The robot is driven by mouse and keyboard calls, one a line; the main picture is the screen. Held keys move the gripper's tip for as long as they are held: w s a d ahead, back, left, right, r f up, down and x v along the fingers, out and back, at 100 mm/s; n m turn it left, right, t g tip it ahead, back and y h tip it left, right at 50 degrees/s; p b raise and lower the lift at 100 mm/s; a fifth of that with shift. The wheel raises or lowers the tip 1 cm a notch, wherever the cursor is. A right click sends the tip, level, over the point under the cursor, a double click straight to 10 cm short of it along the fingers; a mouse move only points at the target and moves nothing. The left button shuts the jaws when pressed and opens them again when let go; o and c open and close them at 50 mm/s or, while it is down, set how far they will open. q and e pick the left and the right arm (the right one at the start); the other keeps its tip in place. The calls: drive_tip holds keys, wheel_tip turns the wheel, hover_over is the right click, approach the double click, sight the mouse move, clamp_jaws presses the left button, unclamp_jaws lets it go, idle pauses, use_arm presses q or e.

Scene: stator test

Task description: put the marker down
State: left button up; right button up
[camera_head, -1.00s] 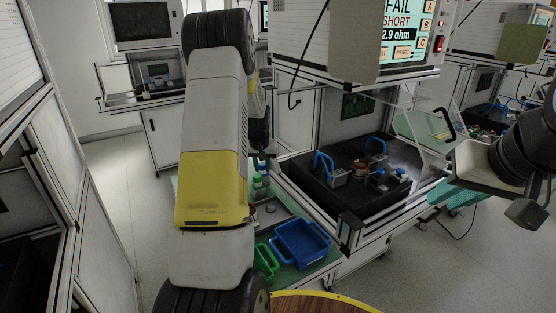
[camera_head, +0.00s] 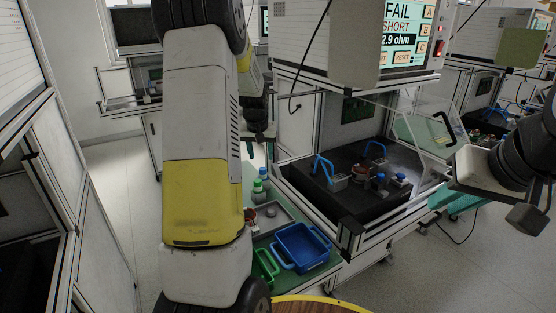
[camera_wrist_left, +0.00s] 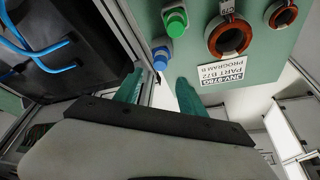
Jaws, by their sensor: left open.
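Two marker-like pieces, one with a green cap (camera_wrist_left: 175,22) and one with a blue cap (camera_wrist_left: 161,57), stand on the green mat (camera_wrist_left: 197,40). In the head view their green (camera_head: 258,186) and blue (camera_head: 263,172) tops show just below my left gripper (camera_head: 260,146). In the left wrist view the two teal fingers of my left gripper (camera_wrist_left: 160,80) are apart, with nothing seen held between them. The blue-capped piece appears just beyond the gap.
A blue bin (camera_head: 300,246) and a green bin (camera_head: 264,265) sit at the mat's front. A black test tray (camera_head: 340,204) with blue cables lies right. A labelled card (camera_wrist_left: 224,67) and copper rings (camera_wrist_left: 228,37) lie near the fingers. A test screen (camera_head: 398,38) reads FAIL.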

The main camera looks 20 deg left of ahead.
use_arm(q)
drive_tip(key=s+d+r+m+t+h, duration=0.1)
drive_tip(key=s+d+r, duration=0.4)
drive_tip(key=s+r, duration=0.2)
drive_tip(key=s+d+r+h, duration=0.1)
drive_tip(key=s+d+r, duration=0.4)
drive_tip(key=s+r, duration=0.2)
drive_tip(key=s+d+m, duration=0.1)
drive_tip(key=s+d, duration=0.1)
drive_tip(key=s, duration=0.4)
drive_tip(key=s+d+h, duration=0.1)
drive_tip(key=s+d, duration=0.2)
drive_tip(key=s, duration=0.3)
drive_tip(key=s+d+m, duration=0.1)
drive_tip(key=s+d, duration=0.2)
drive_tip(key=s, duration=0.3)
drive_tip(key=shift+r+m+t, duration=0.3)
drive_tip(key=shift+r+t, duration=0.1)
drive_tip(key=shift+r, duration=0.05)
drive_tip(key=shift+s, duration=0.1)
